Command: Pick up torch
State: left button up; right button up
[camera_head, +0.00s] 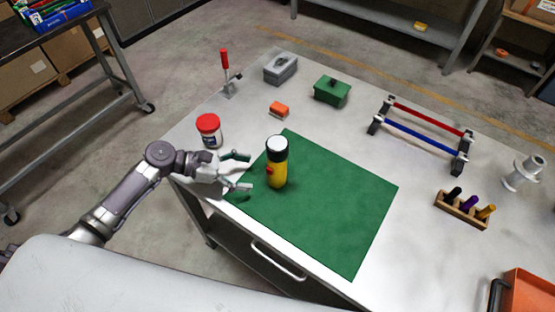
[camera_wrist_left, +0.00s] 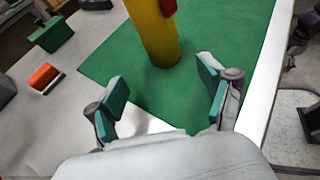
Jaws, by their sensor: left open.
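The torch (camera_head: 277,165) stands upright on the green mat (camera_head: 330,205), near the mat's left corner. It has a yellow body, a black head with a white top and a red button on its side. My left gripper (camera_head: 241,171) is open just left of the torch, with its fingers pointing towards it. In the left wrist view the yellow torch body (camera_wrist_left: 153,30) stands ahead of the open fingers (camera_wrist_left: 163,95), with a gap of green mat between. Its top is cut off there. My right gripper is not in view.
A red-lidded jar (camera_head: 209,131) stands close behind my left gripper. An orange block (camera_head: 279,110), green box (camera_head: 332,91), grey box (camera_head: 280,68) and red-handled tool (camera_head: 226,72) stand farther back. A rack (camera_head: 420,132) and a wooden holder (camera_head: 463,210) are right. The mat's right side is clear.

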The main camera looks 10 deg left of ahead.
aim_at(278, 176)
pick_arm(q)
jog(key=x, duration=0.4)
jog(key=shift+d+r, duration=0.15)
jog(key=shift+r, duration=0.15)
jog(key=shift+d+p, duration=0.2)
jog(key=shift+p, duration=0.15)
jog(key=x, duration=0.2)
jog(key=p+x, duration=0.1)
jog(key=x, duration=0.1)
jog(key=shift+s+d+r, duration=0.15)
jog(key=shift+s+d, duration=0.05)
jog(key=shift+w+d, duration=0.1)
jog(key=shift+d, duration=0.1)
jog(key=shift+a, duration=0.15)
jog(key=shift+c, duration=1)
jog(key=c, duration=1.3)
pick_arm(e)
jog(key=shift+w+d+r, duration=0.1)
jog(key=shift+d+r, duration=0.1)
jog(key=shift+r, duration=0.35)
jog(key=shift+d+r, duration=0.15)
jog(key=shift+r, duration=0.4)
